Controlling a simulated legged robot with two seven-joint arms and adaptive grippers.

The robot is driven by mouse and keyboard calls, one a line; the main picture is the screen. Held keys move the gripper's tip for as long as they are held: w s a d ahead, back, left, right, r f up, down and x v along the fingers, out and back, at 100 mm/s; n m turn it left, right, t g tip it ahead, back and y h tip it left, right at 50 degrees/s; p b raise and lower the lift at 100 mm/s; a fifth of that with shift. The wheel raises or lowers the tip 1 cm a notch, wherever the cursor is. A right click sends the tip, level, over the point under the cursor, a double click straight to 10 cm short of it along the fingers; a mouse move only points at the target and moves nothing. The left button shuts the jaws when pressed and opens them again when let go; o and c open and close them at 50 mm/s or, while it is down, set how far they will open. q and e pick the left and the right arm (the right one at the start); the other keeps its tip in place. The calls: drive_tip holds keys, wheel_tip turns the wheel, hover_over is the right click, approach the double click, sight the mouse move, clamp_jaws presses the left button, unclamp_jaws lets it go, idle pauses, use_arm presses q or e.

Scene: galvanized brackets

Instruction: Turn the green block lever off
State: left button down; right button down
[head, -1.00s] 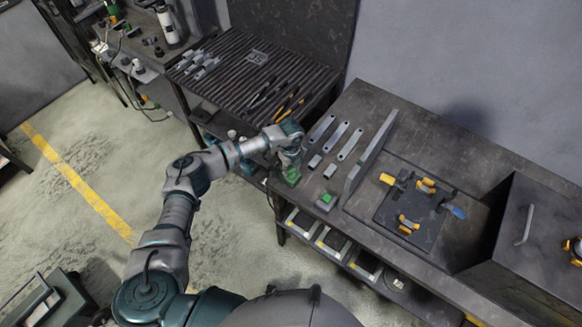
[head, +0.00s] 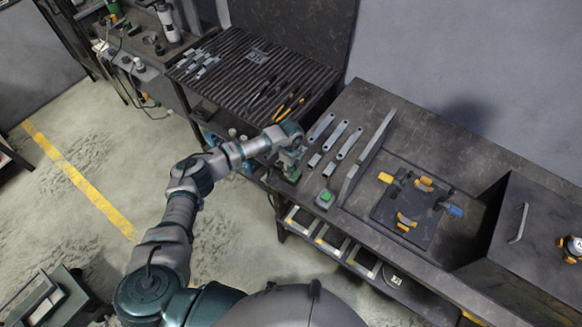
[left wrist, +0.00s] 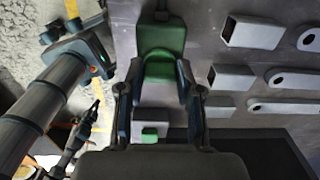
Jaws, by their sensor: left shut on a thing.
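The green block lever (head: 293,175) is at the near left corner of the right-hand bench, partly hidden under my left gripper (head: 291,160). In the left wrist view, its green body (left wrist: 162,37) shows ahead of the fingers, with a dark piece beyond it. My left gripper (left wrist: 160,90) is shut on the green part nearest me, with one dark finger on each side. The exact lever angle is hard to tell. My right gripper is not in view.
A grey box with a green button (head: 326,197) stands close to the lever. Flat metal brackets (head: 321,128) and a long upright bar (head: 368,157) lie beyond. A dark fixture plate (head: 412,213) with orange clamps sits right, before a dark box (head: 540,240). A slatted table (head: 240,72) stands left.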

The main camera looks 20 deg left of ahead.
use_arm(q)
drive_tip(key=c, duration=0.8)
unclamp_jaws()
drive_tip(key=shift+o, duration=0.2)
drive_tip(key=shift+r, duration=0.1)
wheel_tip(320, 180, up, 12)
drive_tip(key=shift+f, duration=0.2)
